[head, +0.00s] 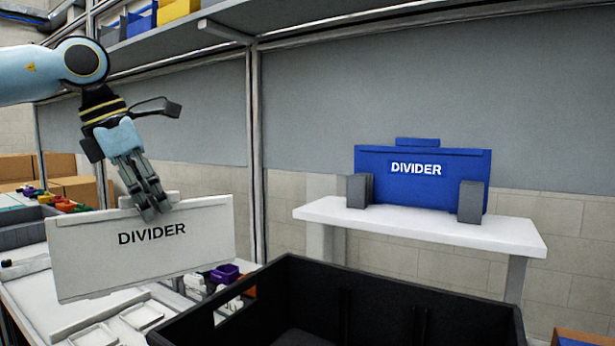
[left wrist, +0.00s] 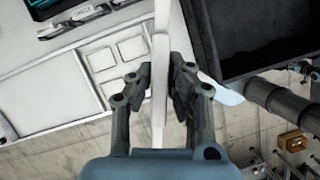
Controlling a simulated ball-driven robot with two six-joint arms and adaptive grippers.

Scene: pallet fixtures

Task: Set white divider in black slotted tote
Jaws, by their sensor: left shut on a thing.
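The white divider (head: 140,250), marked DIVIDER, hangs from my left gripper (head: 153,200) in the head view, slightly tilted. The left gripper is shut on its top edge tab. In the left wrist view the divider (left wrist: 160,75) shows edge-on between the fingers of the left gripper (left wrist: 160,85). The black slotted tote (head: 440,310) stands at the bottom of the head view, right of the divider and apart from it. Vertical ribs show on its inner wall; its floor is mostly hidden. The tote (left wrist: 240,40) also shows upper right in the left wrist view. My right gripper is not in view.
A blue divider (head: 425,180) stands between grey holders (head: 470,202) on a white stand (head: 420,225) behind the tote. A worktable with small coloured parts (head: 225,272) lies behind and below the white divider. A shelf (head: 225,35) runs overhead. The space above the tote is clear.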

